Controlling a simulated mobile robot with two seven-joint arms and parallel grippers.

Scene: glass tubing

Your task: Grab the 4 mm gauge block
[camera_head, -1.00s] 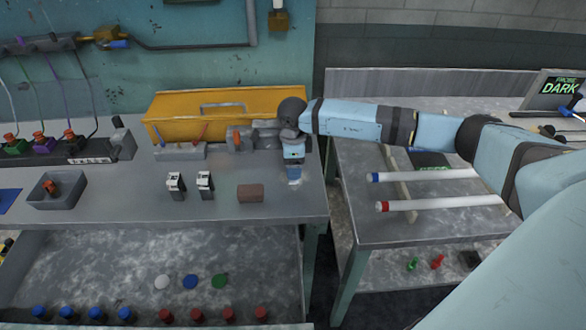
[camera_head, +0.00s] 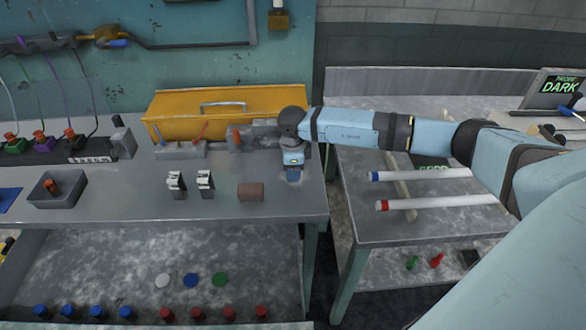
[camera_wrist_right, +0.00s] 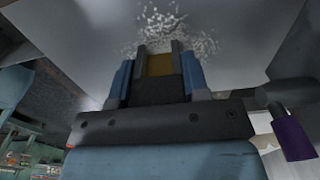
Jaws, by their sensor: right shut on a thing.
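My right gripper (camera_head: 293,177) is over the right end of the grey bench, pointing down with its fingertips close to the bench top. In the right wrist view, its blue-sided fingers (camera_wrist_right: 158,62) are shut on a small mustard-coloured block (camera_wrist_right: 158,65). No size marking can be read on it, so I cannot confirm that it is the 4 mm gauge block. The block cannot be made out in the head view. My left gripper is not in view.
A yellow toolbox (camera_head: 222,122) stands at the back of the bench, with grey racks (camera_head: 180,150) before it. White tubes (camera_head: 440,202) lie on the right table.

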